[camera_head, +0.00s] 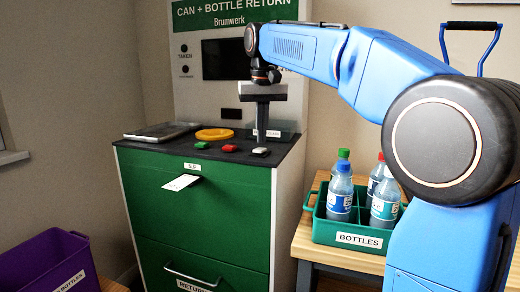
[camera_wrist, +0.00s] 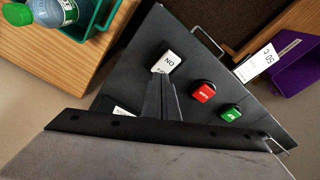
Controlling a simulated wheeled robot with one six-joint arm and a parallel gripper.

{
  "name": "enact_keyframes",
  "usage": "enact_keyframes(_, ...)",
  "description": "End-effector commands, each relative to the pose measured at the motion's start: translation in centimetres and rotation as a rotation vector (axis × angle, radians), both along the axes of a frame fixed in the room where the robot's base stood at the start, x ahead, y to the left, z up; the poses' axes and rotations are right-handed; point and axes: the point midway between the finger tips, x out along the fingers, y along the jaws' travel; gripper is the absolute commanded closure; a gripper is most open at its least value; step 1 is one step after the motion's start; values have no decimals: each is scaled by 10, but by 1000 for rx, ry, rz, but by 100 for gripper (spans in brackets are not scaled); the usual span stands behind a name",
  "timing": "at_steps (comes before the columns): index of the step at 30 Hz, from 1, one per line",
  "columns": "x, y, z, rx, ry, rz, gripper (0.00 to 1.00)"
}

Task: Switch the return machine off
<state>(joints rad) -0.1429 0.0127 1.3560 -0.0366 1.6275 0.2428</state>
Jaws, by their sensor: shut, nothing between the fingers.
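The return machine (camera_head: 215,215) is a green cabinet with a dark top and a tall back panel reading "CAN + BOTTLE RETURN". Its screen (camera_head: 226,58) is dark. A white switch (camera_head: 260,152) sits at the top's front right; in the wrist view the white switch (camera_wrist: 167,62) carries lettering that looks like "ON". My gripper (camera_head: 262,138) points down just behind the switch, fingers together and empty. In the wrist view my gripper (camera_wrist: 161,82) has its tips close beside the switch; I cannot tell whether they touch it.
A red button (camera_head: 229,148) and a green button (camera_head: 192,167) are left of the switch. A yellow ring (camera_head: 215,134) and a grey plate (camera_head: 162,131) lie behind. A paper slip (camera_head: 181,182) sticks out in front. A green bottle crate (camera_head: 318,229) stands right, a purple bin (camera_head: 40,262) left.

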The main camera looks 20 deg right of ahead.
Motion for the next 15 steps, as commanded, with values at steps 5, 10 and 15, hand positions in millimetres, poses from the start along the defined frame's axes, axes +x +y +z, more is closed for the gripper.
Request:
enact_keyframes(5,0,0,12,0,-1,0,100)
enact_keyframes(10,1,0,23,0,0,0,100)
enact_keyframes(15,0,0,34,0,-1,0,100)
